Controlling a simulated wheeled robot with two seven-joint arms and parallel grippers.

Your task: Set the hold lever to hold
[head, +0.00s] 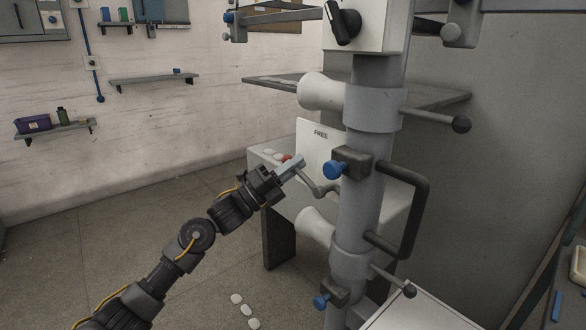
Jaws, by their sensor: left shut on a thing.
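The hold lever (322,189) is a thin grey bent arm at the side of the grey column (361,210). A white plate (314,145) behind it reads FREE; the rest of the plate is partly hidden by the column. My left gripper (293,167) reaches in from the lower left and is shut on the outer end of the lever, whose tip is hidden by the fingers. My right gripper is not in view.
Blue knobs (335,170) and a dark loop handle (424,205) stick out from the column. White cones (318,92) sit at its left side. A red button (287,158) shows just behind my gripper. Floor at the left is mostly clear.

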